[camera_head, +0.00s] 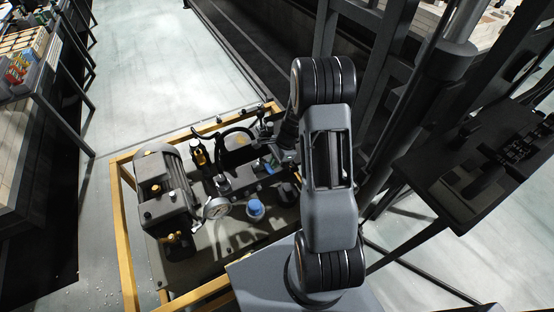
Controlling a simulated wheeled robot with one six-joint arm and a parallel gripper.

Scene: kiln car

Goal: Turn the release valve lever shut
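A hydraulic unit (230,232) with a motor, hoses and a gauge stands inside a yellow frame left of my arm. A small blue part (272,165) shows among the fittings on its right side; I cannot tell whether it is the release valve lever or how it is turned. My arm's upper link hides part of that right side. The end of my arm appears to reach down around the dark fittings (287,138) at the unit's upper right. The fingers cannot be made out, nor whether they touch anything.
The grey motor (166,195), a round gauge (216,208) and a blue-capped part (255,208) crowd the unit. The yellow frame (128,240) borders it. A loaded bench (45,110) stands at left, dark steel posts at right. Pale floor (140,60) is clear beyond.

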